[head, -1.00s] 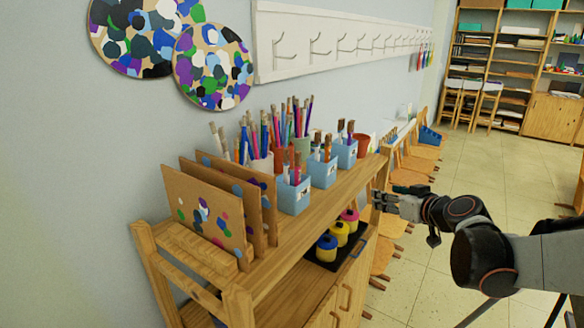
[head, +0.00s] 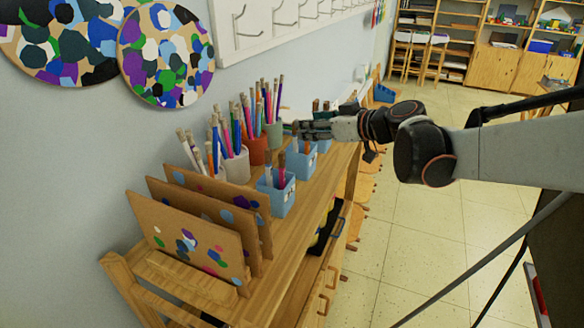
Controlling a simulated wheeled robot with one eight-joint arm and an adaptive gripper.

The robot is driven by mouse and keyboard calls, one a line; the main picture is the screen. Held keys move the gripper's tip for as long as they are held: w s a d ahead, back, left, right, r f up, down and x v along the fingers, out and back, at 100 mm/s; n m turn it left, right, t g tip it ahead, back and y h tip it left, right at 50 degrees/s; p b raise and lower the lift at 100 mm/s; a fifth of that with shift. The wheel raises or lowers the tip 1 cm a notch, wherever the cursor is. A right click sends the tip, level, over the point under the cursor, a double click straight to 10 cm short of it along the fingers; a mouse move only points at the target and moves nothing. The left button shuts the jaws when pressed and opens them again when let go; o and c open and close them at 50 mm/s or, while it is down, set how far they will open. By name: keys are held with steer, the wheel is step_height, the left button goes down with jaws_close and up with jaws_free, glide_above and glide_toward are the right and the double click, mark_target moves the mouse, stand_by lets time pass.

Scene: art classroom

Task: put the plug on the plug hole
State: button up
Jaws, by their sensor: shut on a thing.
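My gripper (head: 303,130) is at the end of my arm, which reaches in from the right. It is over the far part of the wooden shelf top (head: 327,176), close to the pots there. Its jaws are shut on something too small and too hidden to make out. I cannot pick out a plug or a plug hole in the head view.
Blue pots (head: 276,200) with brushes, a white pot (head: 236,168) and a terracotta pot (head: 257,150) line the shelf top. Cardboard panels (head: 187,242) stand at the near end. A white peg rack (head: 240,40) hangs on the wall. Open floor (head: 425,235) lies right of the shelf.

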mark_target(312, 192)
step_height(312, 192, down, 18)
steer(key=shift+r+b, duration=0.15)
steer(key=shift+b, duration=0.95)
steer(key=o, duration=0.9)
steer(key=shift+r, duration=0.15)
steer(key=v, duration=1.2)
steer(key=shift+p, duration=0.35)
